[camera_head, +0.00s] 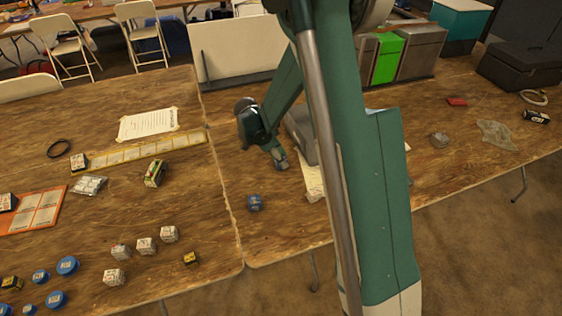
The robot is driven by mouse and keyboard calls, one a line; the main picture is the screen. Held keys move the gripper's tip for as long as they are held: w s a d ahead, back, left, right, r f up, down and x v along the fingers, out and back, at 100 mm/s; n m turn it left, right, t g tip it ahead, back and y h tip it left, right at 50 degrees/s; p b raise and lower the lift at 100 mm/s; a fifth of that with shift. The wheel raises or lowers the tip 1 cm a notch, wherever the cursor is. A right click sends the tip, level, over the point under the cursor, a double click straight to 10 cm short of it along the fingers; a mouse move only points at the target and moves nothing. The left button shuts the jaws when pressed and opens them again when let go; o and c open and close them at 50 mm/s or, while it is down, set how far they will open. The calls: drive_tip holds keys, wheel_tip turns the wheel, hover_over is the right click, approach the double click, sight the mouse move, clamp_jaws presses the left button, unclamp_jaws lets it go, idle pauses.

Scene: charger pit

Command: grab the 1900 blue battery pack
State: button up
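A small blue pack (255,202) with a pale label sits on the right-hand wooden table, near the seam between the tables. Several round blue items, including a larger one (67,265) and a smaller one (40,276), sit at the front left of the left table. Their print is too small to read, so I cannot tell which says 1900. My gripper (281,160) points down over the right table, above and to the right of the lone blue pack in the picture, apart from it. Its fingers are too small to show whether they are open.
Several small white boxes (145,245) and a black-and-yellow box (190,258) stand on the left table (205,225), near its front. A yellow strip (150,149) and paper sheet (148,124) lie behind. My arm hides part of the right table. Bare wood surrounds the lone blue pack.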

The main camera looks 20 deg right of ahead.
drive_tip(key=shift+r, duration=0.15)
wheel_tip(320, 180, up, 10)
drive_tip(key=shift+f+p, duration=0.15)
drive_tip(key=shift+p, duration=1.05)
